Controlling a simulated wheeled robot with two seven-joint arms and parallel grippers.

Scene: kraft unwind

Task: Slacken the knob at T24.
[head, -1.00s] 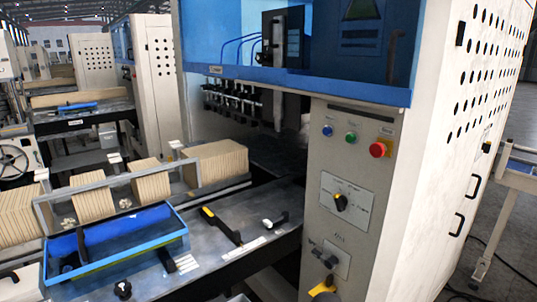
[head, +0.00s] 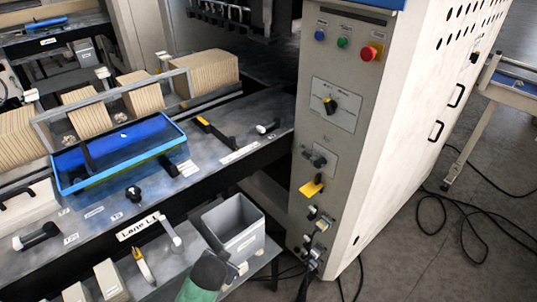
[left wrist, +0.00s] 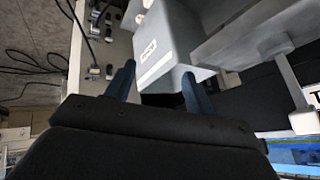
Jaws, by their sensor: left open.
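A small black knob (head: 133,193) stands on the dark bench top (head: 225,165), in front of the blue tray, with small white labels near it. A black handle (head: 38,236) lies further left beside another label. The labels are too small to read surely, so I cannot tell which part is T24. Beyond the fingers is a grey box-like part with a white label (left wrist: 154,58). My right gripper is in neither view.
A blue tray (head: 60,170) lies on the bench near cardboard stacks (head: 208,75). A grey bin (head: 212,225) stands on the lower shelf. Cables lie on the floor at right.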

